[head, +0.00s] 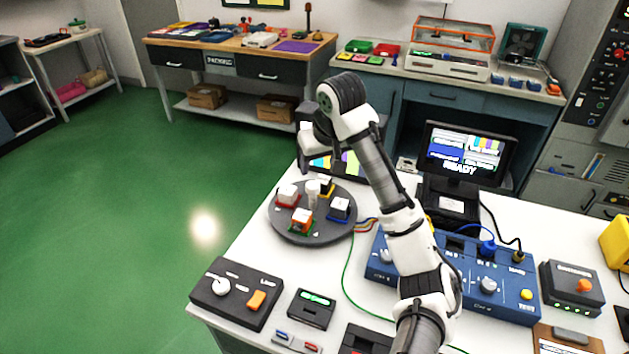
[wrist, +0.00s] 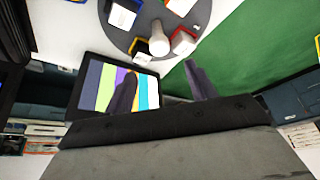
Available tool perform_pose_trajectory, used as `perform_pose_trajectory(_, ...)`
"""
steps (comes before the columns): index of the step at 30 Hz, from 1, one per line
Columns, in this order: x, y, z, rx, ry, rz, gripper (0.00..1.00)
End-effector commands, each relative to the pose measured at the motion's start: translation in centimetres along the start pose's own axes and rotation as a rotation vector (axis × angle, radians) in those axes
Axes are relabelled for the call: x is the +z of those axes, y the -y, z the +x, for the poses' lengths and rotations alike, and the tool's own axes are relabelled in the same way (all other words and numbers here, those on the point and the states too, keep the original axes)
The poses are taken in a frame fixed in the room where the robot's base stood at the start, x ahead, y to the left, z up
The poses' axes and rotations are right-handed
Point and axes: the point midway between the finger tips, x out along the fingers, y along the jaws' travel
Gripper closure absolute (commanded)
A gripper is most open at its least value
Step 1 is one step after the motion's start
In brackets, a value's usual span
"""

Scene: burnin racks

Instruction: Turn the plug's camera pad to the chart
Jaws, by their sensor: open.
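A round dark grey turntable (head: 312,232) stands on the white bench with a pale central knob (head: 312,190). Around the knob sit white-topped blocks on a red pad (head: 287,198), a yellow pad (head: 326,186), a blue pad (head: 340,210) and a green pad (head: 301,222). The colour-bar chart (wrist: 146,90) is on a dark-framed screen behind the turntable; the yellow pad (wrist: 140,53) is nearest it. A blue plug (head: 488,247) and a yellow-ringed plug (head: 519,257) sit in the blue unit. My gripper (wrist: 160,88) is open and empty, above and apart from the knob (wrist: 159,40).
The blue control unit (head: 460,281) stands right of the turntable. A monitor reading READY (head: 465,150) is behind it. A black lamp box (head: 237,294) is at front left. A thin green cable (head: 346,285) crosses the bench. Green floor is clear at left.

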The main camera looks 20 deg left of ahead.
Motion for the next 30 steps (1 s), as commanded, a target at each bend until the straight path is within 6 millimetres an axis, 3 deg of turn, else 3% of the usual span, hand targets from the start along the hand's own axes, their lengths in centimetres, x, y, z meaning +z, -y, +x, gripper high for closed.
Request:
perform_pose_trajectory(5, 0.1, 0.2, 4.2, -0.006, 0.004, 0.001, 0.44)
perform_pose_trajectory(15, 0.0, 0.0, 8.8, 0.0, 0.002, 0.002, 0.44)
perform_pose_trajectory(26, 0.0, 0.0, 9.5, 0.0, 0.001, 0.0, 0.44)
perform_pose_trajectory(30, 0.0, 0.0, 9.5, 0.0, 0.001, 0.0, 0.59)
